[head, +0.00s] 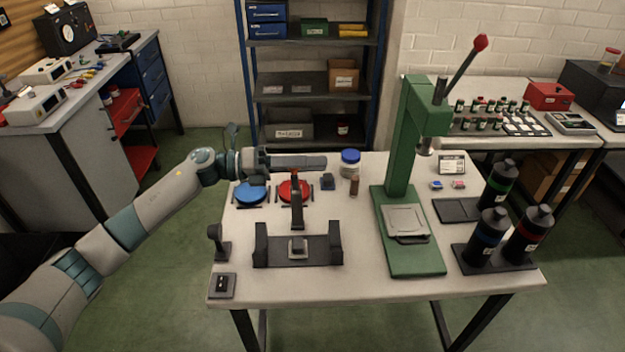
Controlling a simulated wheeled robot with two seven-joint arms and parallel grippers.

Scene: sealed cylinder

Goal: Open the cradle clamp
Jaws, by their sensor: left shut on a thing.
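The black cradle (328,252) stands at the front middle of the table, with two upright end walls and a small grey block (297,247) between them. The clamp's dark lever (297,212) stands upright at the cradle's back, with a red tip (295,173) on top. My left gripper (318,162) reaches in from the left at the height of the red tip. It is shut on the clamp lever's red tip; the fingers partly hide the contact. My right gripper is out of view.
A blue dish (250,193) and a red dish (288,190) lie behind the cradle. A blue-lidded jar (349,163) is at the back. A green press (398,140) stands to the right, with dark bottles (490,229) beyond it. A small black stand (219,243) is left of the cradle.

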